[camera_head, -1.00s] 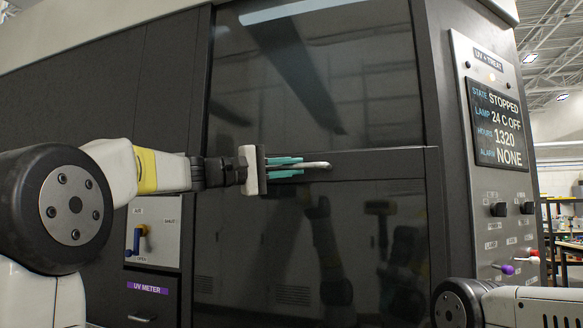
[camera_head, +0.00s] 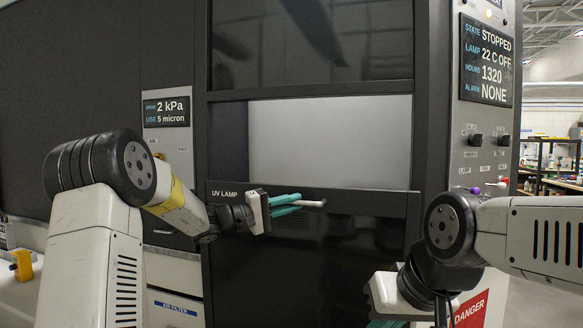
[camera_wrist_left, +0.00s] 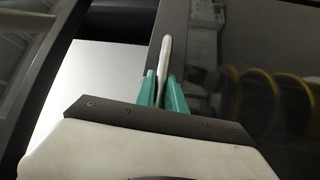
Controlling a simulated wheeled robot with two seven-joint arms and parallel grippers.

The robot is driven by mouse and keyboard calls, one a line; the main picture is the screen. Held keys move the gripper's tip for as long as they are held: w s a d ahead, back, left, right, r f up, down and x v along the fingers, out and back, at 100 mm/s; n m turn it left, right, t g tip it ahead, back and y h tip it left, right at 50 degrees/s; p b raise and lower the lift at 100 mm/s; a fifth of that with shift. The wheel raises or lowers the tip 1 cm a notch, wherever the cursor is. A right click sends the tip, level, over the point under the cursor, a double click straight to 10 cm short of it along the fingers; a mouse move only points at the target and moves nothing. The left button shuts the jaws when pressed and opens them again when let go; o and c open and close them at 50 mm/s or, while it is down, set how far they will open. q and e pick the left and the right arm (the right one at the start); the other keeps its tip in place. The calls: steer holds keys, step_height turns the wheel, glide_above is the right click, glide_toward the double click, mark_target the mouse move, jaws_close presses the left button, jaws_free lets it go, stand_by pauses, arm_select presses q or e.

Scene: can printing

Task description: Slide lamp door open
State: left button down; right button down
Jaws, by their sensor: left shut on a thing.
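The lamp door (camera_head: 290,260) is a dark glossy panel marked UV LAMP. It stands lowered, with an opening (camera_head: 330,140) above its top edge showing a pale grey inside. My left gripper (camera_head: 296,202) is shut on the door's light handle (camera_head: 314,203), near the top of the door. In the left wrist view the teal fingers (camera_wrist_left: 163,90) close on both sides of the handle (camera_wrist_left: 166,55). My right gripper (camera_head: 388,323) is at the bottom edge of the head view, in front of the cabinet; its fingers are mostly cut off.
A fixed dark window (camera_head: 310,45) is above the opening. A control panel (camera_head: 485,120) at right reads STOPPED, lamp 22 C OFF, and has knobs. A red DANGER sign (camera_head: 469,308) is below. At left are a small display (camera_head: 167,113) and a yellow handle (camera_head: 21,266).

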arm_select(q)
step_height(320, 180, down, 27)
steer(key=c, duration=1.4)
jaws_free()
steer(key=shift+a, duration=0.15)
glide_toward(291, 291)
steer(key=s+r, duration=0.1)
steer(key=s+d+r, duration=0.2)
steer(key=s, duration=0.1)
steer(key=shift+r, duration=0.2)
steer(key=shift+d, duration=0.1)
